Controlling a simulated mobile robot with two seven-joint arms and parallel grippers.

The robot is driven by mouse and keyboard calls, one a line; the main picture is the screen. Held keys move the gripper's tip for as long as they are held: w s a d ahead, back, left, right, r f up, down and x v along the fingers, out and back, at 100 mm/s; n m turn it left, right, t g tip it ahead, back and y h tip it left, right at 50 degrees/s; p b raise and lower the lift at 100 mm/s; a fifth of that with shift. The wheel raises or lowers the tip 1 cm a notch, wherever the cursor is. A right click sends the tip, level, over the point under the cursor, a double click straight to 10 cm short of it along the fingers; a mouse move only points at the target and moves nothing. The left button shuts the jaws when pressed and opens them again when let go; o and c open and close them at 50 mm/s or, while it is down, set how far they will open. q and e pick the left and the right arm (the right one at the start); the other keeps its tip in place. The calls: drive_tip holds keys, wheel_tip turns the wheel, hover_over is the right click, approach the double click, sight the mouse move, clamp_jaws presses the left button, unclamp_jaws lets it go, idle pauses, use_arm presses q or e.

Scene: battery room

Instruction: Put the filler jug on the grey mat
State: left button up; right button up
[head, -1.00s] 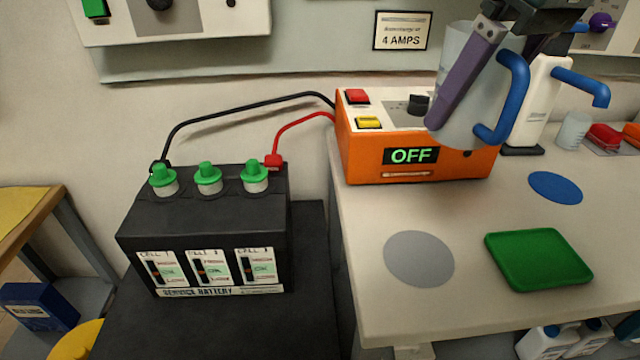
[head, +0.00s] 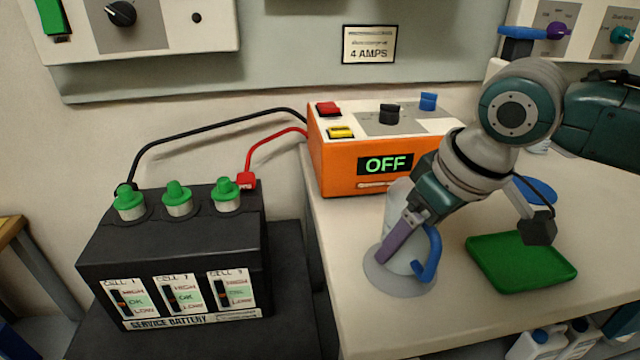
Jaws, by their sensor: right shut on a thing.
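The filler jug (head: 403,260), pale and translucent with a blue handle on its right, is over the grey mat (head: 384,288). It looks upright, and its base lies within the mat's outline. I cannot tell for certain whether the base touches the mat. My right gripper (head: 398,243), with purple fingers, is shut on the jug from above and hides part of it. The round grey mat lies on the pale bench, in front of the orange charger. My left gripper is not in view.
The green tray (head: 520,262) lies right of the mat. The orange charger (head: 340,165), reading OFF, stands behind the jug. A blue mat (head: 535,188) is partly hidden by my right arm. The black service battery (head: 170,250) is at the left, beyond the bench edge.

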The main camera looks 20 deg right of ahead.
drive_tip(key=shift+f, duration=0.65)
drive_tip(key=shift+f, duration=0.15)
drive_tip(key=o, duration=1.4)
drive_tip(key=shift+o, duration=0.2)
drive_tip(key=shift+r, duration=0.3)
drive_tip(key=p+v, duration=0.3)
drive_tip(key=v, duration=0.8)
drive_tip(key=shift+s+r, duration=0.2)
drive_tip(key=shift+r, duration=0.1)
